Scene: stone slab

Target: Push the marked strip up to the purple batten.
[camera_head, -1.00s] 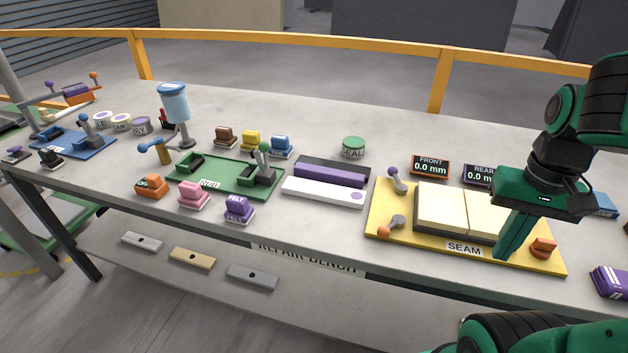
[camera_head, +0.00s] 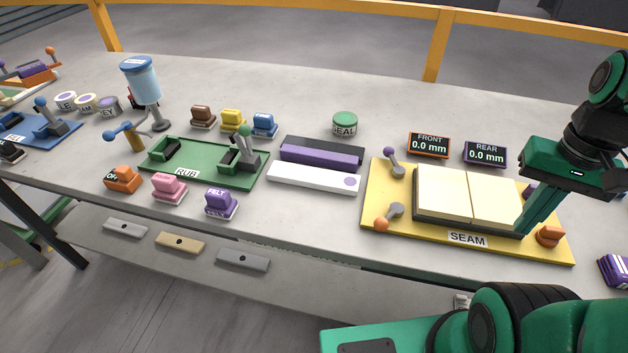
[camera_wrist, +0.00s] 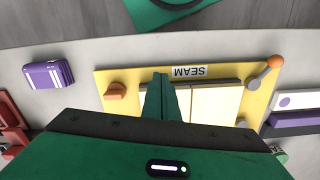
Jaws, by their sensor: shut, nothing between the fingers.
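The marked strip (camera_head: 315,178) is a white bar with a purple dot near its right end, lying on the bench left of the yellow board. The purple batten (camera_head: 322,155) lies just behind it, roughly parallel; I cannot tell whether they touch. Both show partly at the right edge of the wrist view, the strip (camera_wrist: 300,101) and the batten (camera_wrist: 294,119). My gripper (camera_head: 522,230) is shut and empty. Its fingers point down by the right side of the cream panels, well to the right of the strip. The fingertips (camera_wrist: 160,77) also show in the wrist view.
The yellow SEAM board (camera_head: 375,215) carries cream panels (camera_head: 442,193), small levers and an orange knob (camera_head: 549,236). FRONT (camera_head: 429,145) and REAR (camera_head: 485,154) displays read 0.0 mm. A green fixture (camera_head: 200,170) stands left of the strip. Bare bench lies in front of the strip.

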